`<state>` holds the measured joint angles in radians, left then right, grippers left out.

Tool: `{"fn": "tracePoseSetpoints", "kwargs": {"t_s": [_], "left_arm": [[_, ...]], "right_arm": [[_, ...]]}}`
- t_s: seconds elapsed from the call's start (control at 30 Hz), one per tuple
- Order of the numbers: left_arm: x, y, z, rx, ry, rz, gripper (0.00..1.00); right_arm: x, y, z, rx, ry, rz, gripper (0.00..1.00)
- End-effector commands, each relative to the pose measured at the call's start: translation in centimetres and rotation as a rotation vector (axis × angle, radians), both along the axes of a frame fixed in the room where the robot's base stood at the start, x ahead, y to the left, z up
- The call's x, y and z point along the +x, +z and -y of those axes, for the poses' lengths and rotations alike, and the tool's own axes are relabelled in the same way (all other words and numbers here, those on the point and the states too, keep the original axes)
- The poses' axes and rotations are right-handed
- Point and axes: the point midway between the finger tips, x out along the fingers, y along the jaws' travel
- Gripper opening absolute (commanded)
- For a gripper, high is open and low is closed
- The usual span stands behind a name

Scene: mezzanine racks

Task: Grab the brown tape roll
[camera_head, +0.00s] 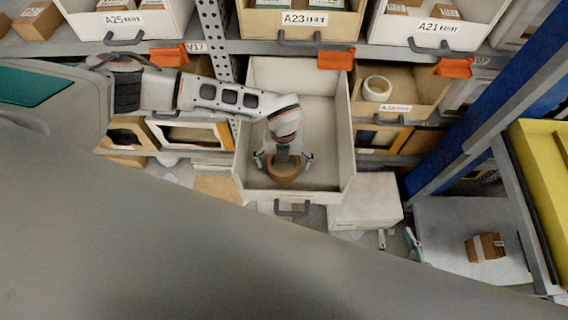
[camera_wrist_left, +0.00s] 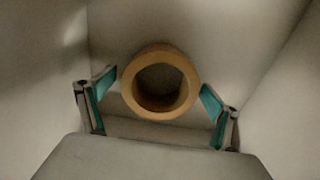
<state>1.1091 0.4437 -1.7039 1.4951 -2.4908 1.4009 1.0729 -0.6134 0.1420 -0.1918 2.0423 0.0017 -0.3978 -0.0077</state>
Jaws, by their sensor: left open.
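The brown tape roll (camera_head: 285,177) lies in the open white drawer (camera_head: 340,150) in the head view, near its front wall. In the left wrist view the roll (camera_wrist_left: 160,54) shows as a ring with its hole facing the camera. My left gripper (camera_head: 283,162) reaches down into the drawer above the roll. In the left wrist view its teal-padded fingers (camera_wrist_left: 158,92) are spread, one on each side of the roll, with gaps between. It holds nothing. My right gripper (camera_head: 397,243) shows at the lower right with its two fingers apart and nothing visible between them.
The drawer walls stand close around my left gripper. An open bin (camera_head: 430,100) with a white roll (camera_head: 377,88) is to the right. Labelled drawers line the shelf above. A small brown box (camera_head: 485,247) sits on a grey surface beside a blue post (camera_head: 480,105).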

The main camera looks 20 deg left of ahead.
Motion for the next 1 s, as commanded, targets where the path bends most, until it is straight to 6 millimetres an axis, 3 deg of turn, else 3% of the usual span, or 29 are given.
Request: {"fn": "tracePoseSetpoints", "kwargs": {"t_s": [0.1, 0.27, 0.67, 0.87, 1.0], "left_arm": [[0.1, 0.2, 0.0, 0.000, 0.000, 0.002, 0.88], [0.1, 0.2, 0.0, -0.001, 0.000, 0.001, 0.46], [0.1, 0.5, 0.0, -0.001, -0.001, 0.002, 0.46], [0.2, 2.7, 0.1, -0.002, -0.001, 0.006, 0.46], [0.4, 5.7, 0.0, -0.001, -0.001, 0.010, 0.46]], "right_arm": [[-0.1, 0.0, 0.0, 0.000, 0.000, -0.001, 0.40], [-0.4, -0.3, -0.1, 0.000, 0.001, -0.010, 0.40], [-0.7, -0.4, -0.2, 0.002, 0.002, -0.015, 0.40], [-0.4, 0.4, -0.3, 0.007, 0.002, -0.007, 0.40], [-0.3, 1.1, -0.4, 0.015, 0.001, -0.004, 0.40]]}}
